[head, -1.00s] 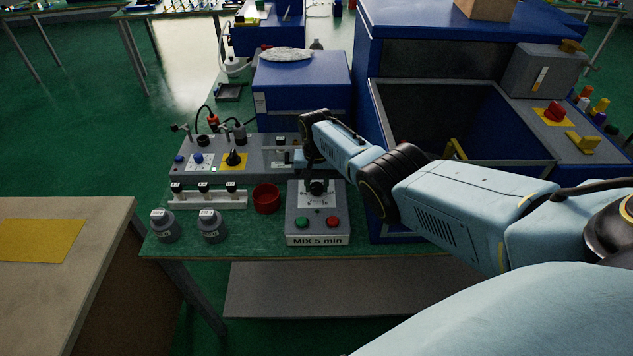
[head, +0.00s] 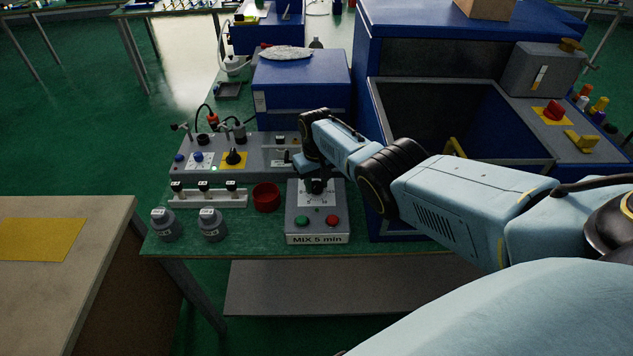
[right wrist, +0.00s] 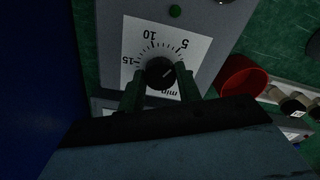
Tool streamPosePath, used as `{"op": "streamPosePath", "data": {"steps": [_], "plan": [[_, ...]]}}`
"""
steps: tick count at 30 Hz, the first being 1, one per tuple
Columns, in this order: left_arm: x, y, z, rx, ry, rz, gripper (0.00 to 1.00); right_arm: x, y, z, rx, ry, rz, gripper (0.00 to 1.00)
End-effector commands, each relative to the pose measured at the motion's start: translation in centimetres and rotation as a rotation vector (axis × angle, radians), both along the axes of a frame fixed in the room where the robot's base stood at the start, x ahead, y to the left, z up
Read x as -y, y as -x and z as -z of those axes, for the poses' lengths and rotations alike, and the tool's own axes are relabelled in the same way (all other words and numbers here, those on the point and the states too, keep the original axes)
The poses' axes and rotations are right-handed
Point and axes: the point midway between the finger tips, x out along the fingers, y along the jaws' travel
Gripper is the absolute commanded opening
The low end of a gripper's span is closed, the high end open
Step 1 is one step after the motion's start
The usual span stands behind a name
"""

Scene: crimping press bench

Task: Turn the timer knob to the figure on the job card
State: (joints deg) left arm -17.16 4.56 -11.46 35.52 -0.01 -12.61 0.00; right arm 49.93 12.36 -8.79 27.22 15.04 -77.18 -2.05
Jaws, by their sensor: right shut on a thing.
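The grey timer box (head: 332,206) stands near the bench's front edge, with a green and a red button and a front card (head: 317,240) reading "MIX 5 min". My right gripper (head: 317,186) is over its dial, hiding most of the knob in the head view. In the right wrist view, the gripper (right wrist: 160,88) is shut on the black timer knob (right wrist: 158,73), one finger on each side. The white dial plate (right wrist: 145,30) appears upside down with 5, 10 and 15 visible. The knob's white mark points up and right, on the 5 side. My left gripper is out of view.
A red cup (head: 266,197) stands close left of the timer box. Two grey bottles (head: 165,226) and a white rack (head: 208,198) are farther left. A grey control panel (head: 210,155) lies behind; a large blue machine (head: 375,60) rises at the right.

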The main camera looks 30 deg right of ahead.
Motion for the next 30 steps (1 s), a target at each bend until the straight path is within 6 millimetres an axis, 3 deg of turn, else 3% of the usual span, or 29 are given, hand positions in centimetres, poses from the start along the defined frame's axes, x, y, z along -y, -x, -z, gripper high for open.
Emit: {"op": "streamPosePath", "data": {"steps": [9, 10, 15, 24, 30], "plan": [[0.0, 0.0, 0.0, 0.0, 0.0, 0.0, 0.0, 0.0, -0.1, -0.1, 0.004, 0.0, 0.0, 0.11], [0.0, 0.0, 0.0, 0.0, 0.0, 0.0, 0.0, 0.0, -0.1, -0.1, 0.004, 0.0, 0.0, 0.36], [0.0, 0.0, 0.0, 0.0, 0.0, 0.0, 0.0, 0.0, -0.1, -0.1, 0.003, 0.0, 0.001, 0.56], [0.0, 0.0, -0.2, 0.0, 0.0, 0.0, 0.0, 0.0, 0.0, -0.3, 0.001, 0.0, 0.001, 0.56], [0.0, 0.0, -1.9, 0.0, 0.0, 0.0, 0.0, 0.0, -0.1, -2.8, 0.003, 0.0, 0.001, 0.56]]}}
